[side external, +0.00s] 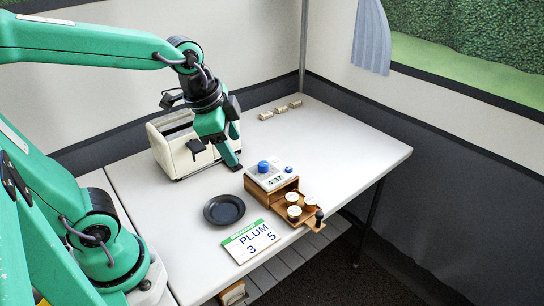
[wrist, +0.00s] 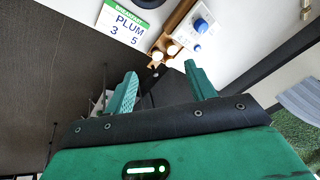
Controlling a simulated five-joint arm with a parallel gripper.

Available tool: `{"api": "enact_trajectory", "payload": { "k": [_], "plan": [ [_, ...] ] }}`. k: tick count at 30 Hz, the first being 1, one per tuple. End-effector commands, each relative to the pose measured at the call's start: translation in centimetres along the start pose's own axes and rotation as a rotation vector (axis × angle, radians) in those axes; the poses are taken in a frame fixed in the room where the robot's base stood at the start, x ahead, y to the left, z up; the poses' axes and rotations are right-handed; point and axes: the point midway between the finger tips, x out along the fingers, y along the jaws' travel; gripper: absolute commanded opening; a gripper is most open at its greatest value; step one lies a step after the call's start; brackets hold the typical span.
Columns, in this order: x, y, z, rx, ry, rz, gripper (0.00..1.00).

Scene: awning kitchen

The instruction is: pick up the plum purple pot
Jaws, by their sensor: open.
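No pot in view shows a plum purple colour that I can make out. Three small round pots with pale tops (side external: 294,212) sit in the pulled-out wooden drawer (side external: 308,222) at the table's front edge; they are too small to tell their body colours. Pale tops (wrist: 158,56) also show in the wrist view. My gripper (side external: 216,158) is open and empty above the table, beside the cream toaster-like box and behind the drawer. In the wrist view its two fingers (wrist: 160,84) are spread with nothing between them.
A white timer with a blue knob (side external: 270,178) stands on the wooden box. A dark plate (side external: 224,209) and a PLUM 3 5 card (side external: 251,240) lie left of it. The cream box (side external: 172,150) stands by the wall. Small beige blocks (side external: 281,109) lie at the back; the right tabletop is clear.

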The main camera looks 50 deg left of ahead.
Motion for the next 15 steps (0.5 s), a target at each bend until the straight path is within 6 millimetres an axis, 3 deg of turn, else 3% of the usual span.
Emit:
{"api": "enact_trajectory", "payload": {
  "k": [15],
  "plan": [
    [7.0, -0.9, -5.7, 0.789, -0.079, 0.157, 0.55]
  ]
}}
